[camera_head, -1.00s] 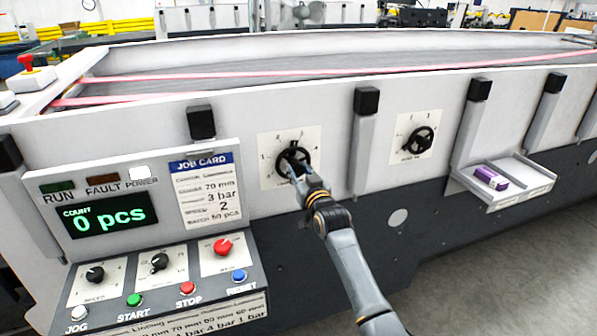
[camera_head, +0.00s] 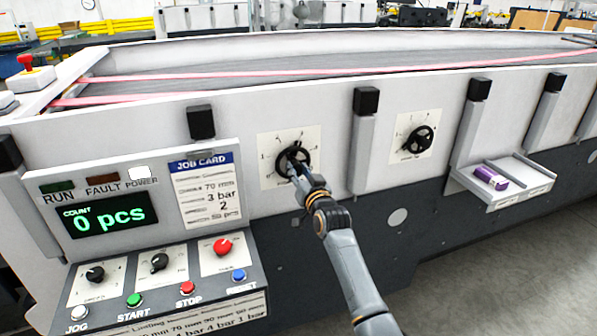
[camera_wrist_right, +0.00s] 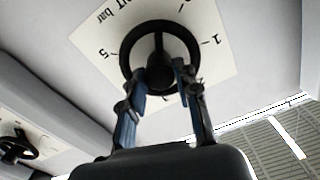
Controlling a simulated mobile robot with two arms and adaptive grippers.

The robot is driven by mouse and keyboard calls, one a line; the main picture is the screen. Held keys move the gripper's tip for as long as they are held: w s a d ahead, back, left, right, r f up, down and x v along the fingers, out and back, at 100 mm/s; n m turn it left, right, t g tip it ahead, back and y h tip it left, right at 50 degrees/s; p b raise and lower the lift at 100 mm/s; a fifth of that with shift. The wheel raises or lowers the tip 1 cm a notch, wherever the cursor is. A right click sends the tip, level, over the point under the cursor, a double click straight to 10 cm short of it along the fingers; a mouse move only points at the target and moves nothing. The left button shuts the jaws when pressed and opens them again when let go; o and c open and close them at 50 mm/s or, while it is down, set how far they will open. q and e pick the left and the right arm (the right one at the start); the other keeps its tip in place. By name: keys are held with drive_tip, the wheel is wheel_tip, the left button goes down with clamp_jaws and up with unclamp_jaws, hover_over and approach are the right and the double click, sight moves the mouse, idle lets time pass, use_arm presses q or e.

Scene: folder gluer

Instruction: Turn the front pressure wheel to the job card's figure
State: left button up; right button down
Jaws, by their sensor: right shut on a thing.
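The front pressure wheel (camera_head: 307,153) is a black ring with a spoke on a white dial plate on the machine's side. In the right wrist view the wheel (camera_wrist_right: 126,52) shows upside down, with "NT bar", 1 and 5 readable on its plate. My right gripper (camera_head: 295,163) is shut on the wheel, its fingertips (camera_wrist_right: 166,78) on either side of the spoke near the hub. The gripper hides part of the dial, so I cannot read the setting. The job card (camera_head: 205,190) shows 70 mm, 3 bar, 2 and 50 pcs. My left gripper is out of view.
A second black wheel (camera_head: 419,139) is to the right, past a grey post (camera_head: 364,150). A control panel (camera_head: 205,262) with knobs and buttons projects at lower left. The display (camera_head: 107,215) reads 0 pcs.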

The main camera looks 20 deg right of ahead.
drive_tip(key=c, duration=1)
unclamp_jaws()
drive_tip(key=shift+f, duration=0.1)
drive_tip(key=s, duration=1.2)
drive_tip(key=shift+d, duration=0.2)
